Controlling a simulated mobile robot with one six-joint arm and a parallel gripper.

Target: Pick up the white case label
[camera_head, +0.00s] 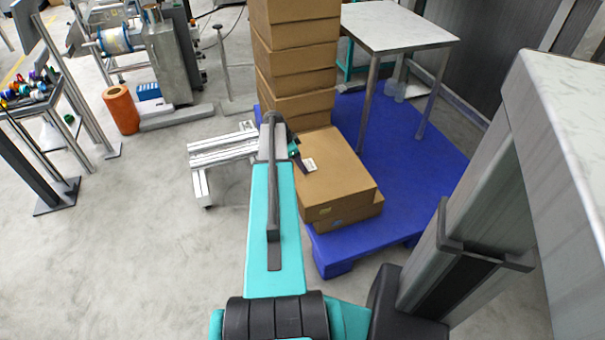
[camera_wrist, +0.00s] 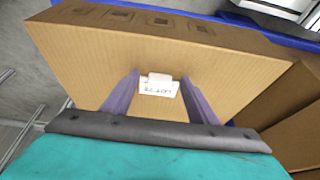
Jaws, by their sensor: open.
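The white case label (camera_wrist: 159,86) lies on the top of a brown cardboard box (camera_wrist: 235,68) in the wrist view, with dark writing on it. In the head view the label (camera_head: 310,164) shows as a small white patch on the box top (camera_head: 340,180). My gripper (camera_wrist: 160,77) is open, with one purple finger on each side of the label. The fingertips are close to the box top; I cannot tell whether they touch it. In the head view part of my gripper (camera_head: 304,165) shows just left of the label.
The box lies on a blue pallet (camera_head: 405,232) beside a tall stack of cardboard boxes (camera_head: 295,60). A white-topped table (camera_head: 397,27) stands behind. A grey post and pale slab (camera_head: 565,110) rise at the right. Open floor lies at the left.

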